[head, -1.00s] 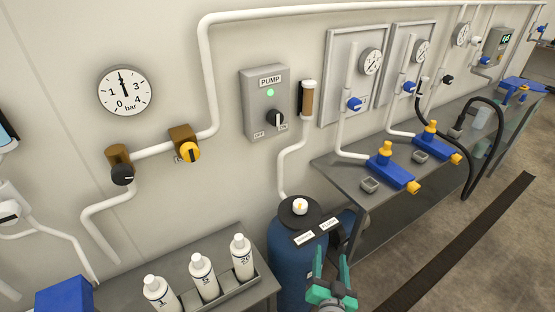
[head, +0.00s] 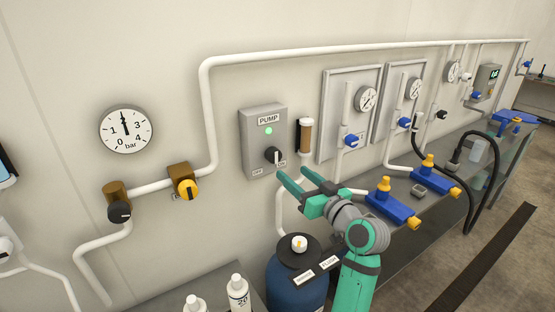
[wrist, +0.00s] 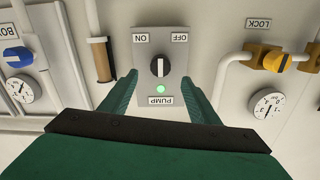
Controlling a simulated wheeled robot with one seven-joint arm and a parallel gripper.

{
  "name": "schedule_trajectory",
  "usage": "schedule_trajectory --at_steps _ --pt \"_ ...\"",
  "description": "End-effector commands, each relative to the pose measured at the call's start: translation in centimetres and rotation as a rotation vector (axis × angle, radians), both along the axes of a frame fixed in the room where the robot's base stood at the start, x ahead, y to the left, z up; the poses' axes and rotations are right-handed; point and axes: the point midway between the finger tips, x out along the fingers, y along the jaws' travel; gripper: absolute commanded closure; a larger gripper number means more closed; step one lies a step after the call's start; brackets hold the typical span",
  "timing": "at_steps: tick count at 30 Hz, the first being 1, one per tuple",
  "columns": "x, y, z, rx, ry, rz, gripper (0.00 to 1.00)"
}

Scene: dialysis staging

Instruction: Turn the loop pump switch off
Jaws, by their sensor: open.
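The loop pump switch is a black rotary knob (head: 272,155) on a grey box labelled PUMP (head: 263,138) on the wall. A green light (head: 268,131) is lit on the box. The wrist view shows the knob (wrist: 159,67) upside down, with the box between the fingers. My gripper (head: 296,178) is open and empty, in front of and slightly below right of the knob, apparently not touching it.
A brown-and-white cylinder (head: 305,135) hangs right of the box. A pressure gauge (head: 125,130) and a yellow-knobbed valve (head: 184,187) are on the left. A blue tank (head: 297,280) stands below. A bench (head: 400,205) with blue fittings lies at the right. White pipes run along the wall.

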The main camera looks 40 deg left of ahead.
Motion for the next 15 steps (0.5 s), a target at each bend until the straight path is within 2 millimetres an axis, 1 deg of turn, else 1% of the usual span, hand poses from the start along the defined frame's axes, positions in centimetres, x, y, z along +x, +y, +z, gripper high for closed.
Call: schedule_trajectory --at_steps 1,5,8,15 --pt "0.0 0.3 0.3 -0.002 -0.004 0.006 0.44" --pt "0.4 1.2 0.3 -0.003 -0.003 0.008 0.44" --pt "1.1 2.3 0.4 -0.002 -0.004 0.005 0.44" --pt "2.8 6.2 0.4 -0.002 -0.003 0.002 0.44"
